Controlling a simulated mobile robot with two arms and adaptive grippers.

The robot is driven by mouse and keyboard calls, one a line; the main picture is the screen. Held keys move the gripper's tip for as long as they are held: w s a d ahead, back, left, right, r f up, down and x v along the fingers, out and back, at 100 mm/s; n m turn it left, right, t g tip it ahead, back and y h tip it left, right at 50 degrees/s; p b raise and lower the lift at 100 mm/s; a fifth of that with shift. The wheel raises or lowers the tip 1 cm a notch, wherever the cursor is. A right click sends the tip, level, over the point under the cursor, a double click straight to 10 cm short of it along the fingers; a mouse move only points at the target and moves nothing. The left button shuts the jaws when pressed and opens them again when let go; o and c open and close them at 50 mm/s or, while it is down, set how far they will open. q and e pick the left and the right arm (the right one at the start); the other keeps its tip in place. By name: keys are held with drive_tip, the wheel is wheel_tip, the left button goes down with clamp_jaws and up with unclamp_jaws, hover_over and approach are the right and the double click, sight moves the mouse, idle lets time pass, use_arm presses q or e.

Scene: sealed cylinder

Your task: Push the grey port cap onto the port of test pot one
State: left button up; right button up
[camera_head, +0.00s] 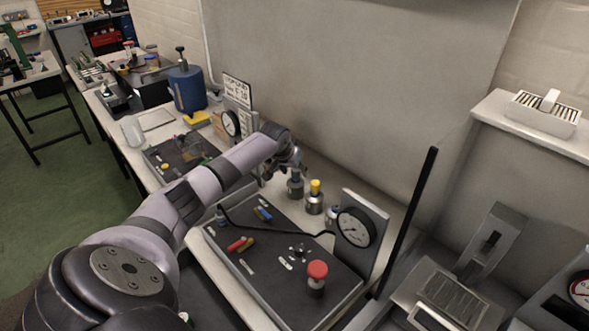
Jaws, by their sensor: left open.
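A row of small metal pots stands behind the dark mat. The first pot (295,188) is just below my left gripper (292,171). The middle pot (314,205) has a yellow cap (315,186) on top. The third pot (332,215) is partly hidden by the gauge board. My left gripper is open and points down over the first pot; I cannot tell if it touches it. The grey port cap is too small to pick out, and the pots' numbers are not readable.
The dark mat (265,262) holds coloured pieces, a black hose and a red-topped knob (317,270). A dial gauge (355,227) stands at its right. A black upright bar (408,220) is further right. A blue canister (188,88) is at the back left.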

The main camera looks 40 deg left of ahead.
use_arm(q)
drive_tip(key=v, duration=1.2)
drive_tip(key=shift+f, duration=0.1)
idle(0.4)
